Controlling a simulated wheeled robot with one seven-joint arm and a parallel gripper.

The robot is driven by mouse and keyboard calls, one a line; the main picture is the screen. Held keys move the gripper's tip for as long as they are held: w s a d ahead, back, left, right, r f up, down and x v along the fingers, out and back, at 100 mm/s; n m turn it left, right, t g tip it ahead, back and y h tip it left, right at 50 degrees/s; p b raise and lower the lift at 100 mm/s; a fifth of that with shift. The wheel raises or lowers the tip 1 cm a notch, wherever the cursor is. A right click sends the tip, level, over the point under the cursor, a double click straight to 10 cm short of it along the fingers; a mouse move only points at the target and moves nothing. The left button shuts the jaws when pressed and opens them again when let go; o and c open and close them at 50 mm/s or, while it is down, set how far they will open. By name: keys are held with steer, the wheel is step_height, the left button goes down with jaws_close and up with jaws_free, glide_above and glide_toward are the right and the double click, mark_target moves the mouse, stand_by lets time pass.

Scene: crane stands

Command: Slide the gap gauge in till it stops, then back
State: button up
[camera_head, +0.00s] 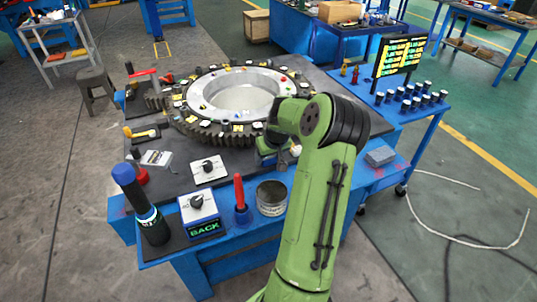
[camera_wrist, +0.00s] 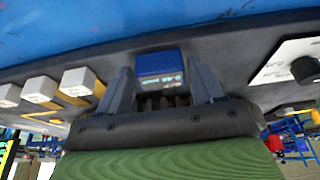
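My gripper (camera_wrist: 161,80) has its two dark fingers on either side of a small blue block with a pale printed label, which appears to be the gap gauge (camera_wrist: 160,62). The fingers look closed against its sides. In the head view my gripper (camera_head: 270,148) is low at the near right side of the large toothed ring (camera_head: 205,130), with a bit of blue showing beneath it. The arm hides most of the gauge there. Whether the gauge is inside a gap cannot be seen.
A box with a dial and green "BACK" display (camera_head: 204,226), a dark cylinder with a blue cap (camera_head: 140,205), a red-handled tool (camera_head: 240,195) and a tin can (camera_head: 271,200) line the near edge. A dial plate (camera_head: 208,170) lies behind them. A lit board (camera_head: 398,55) stands right.

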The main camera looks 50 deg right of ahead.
steer(key=shift+o, duration=1)
steer(key=shift+r, duration=0.1)
steer(key=shift+r, duration=0.25)
steer(key=p+v, duration=0.3)
steer(key=v, duration=1.2)
steer(key=shift+a, duration=0.1)
